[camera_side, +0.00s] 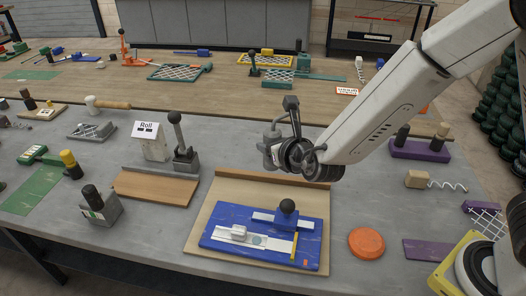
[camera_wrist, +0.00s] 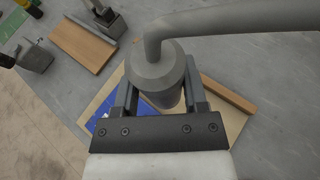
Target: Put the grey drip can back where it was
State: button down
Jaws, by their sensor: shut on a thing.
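The grey drip can (camera_wrist: 158,75) is between the two fingers of my gripper (camera_wrist: 160,98) in the wrist view, with its long curved spout reaching to the upper right. My gripper is shut on it. In the side view my gripper (camera_side: 280,148) hangs over the back edge of the wooden board, and the grey can (camera_side: 271,142) shows small beside the dark wrist. The can is held in the air above the bench. The gripper and wrist partly hide the can in the side view.
Below stands a wooden board (camera_side: 205,223) with a blue plate (camera_side: 222,213) carrying a black-knobbed slide. An orange disc (camera_side: 366,243) lies right of it. To the left are a brown board (camera_side: 150,187), a "Roll" sign block (camera_side: 150,146) and a lever (camera_side: 184,150). Bare grey bench lies behind the board.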

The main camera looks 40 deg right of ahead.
jog(key=a, duration=0.1)
jog(key=a+f, duration=0.1)
jog(key=a, duration=0.1)
jog(key=shift+s+f+n+y, duration=0.2)
jog(key=shift+s+n+y, duration=0.1)
jog(key=w+a+f, duration=0.3)
jog(key=w+f, duration=0.6)
jog(key=w, duration=0.4)
jog(key=shift+a+f, duration=0.15)
jog(key=shift+a, duration=0.25)
jog(key=shift+f, duration=0.1)
jog(key=shift+w+f, duration=0.1)
jog(key=shift+f, duration=0.05)
jog(key=shift+w+f, duration=0.1)
jog(key=shift+f, duration=1.5)
jog(key=shift+f, duration=0.15)
